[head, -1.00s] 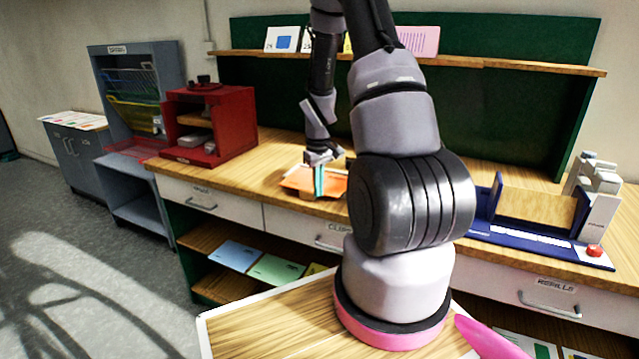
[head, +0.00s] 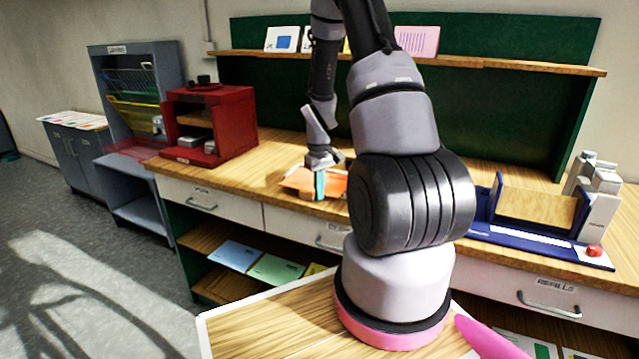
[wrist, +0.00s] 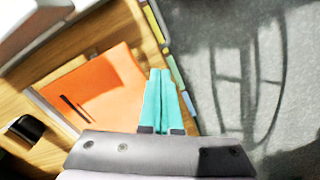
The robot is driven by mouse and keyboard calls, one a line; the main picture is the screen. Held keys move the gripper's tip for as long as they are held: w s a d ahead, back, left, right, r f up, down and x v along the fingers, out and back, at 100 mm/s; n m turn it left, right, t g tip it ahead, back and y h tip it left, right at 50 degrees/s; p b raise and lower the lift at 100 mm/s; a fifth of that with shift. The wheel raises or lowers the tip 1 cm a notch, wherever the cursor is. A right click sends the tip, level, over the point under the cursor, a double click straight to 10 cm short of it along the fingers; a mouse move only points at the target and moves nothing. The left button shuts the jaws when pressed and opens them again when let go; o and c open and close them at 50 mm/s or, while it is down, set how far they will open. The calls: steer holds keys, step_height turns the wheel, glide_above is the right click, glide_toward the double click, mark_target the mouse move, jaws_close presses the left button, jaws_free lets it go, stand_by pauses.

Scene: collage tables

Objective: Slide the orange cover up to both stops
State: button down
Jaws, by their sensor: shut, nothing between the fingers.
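The orange cover (head: 299,181) lies flat on the wooden counter, partly hidden behind my gripper and arm in the head view. In the wrist view the orange cover (wrist: 105,90) has a dark slot near its left part and a pale strip along its left edge. My gripper (head: 319,196) points down at the cover's front side, its teal fingers together and empty. In the wrist view the gripper (wrist: 160,75) overlaps the cover's right edge, close to the counter's front edge. I cannot tell whether the fingers touch the cover. The two stops cannot be made out clearly.
A dark rounded object (wrist: 25,130) lies left of the cover in the wrist view. A red open cabinet (head: 210,125) stands left on the counter, and a blue-based device (head: 530,225) stands right. The counter between the red cabinet and the cover is clear.

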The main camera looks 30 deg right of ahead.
steer(key=shift+w+d, duration=0.4)
steer(key=shift+d, duration=0.05)
steer(key=shift+s+a, duration=0.4)
steer(key=shift+a, duration=0.05)
step_height(320, 180, up, 7)
stand_by(0.4)
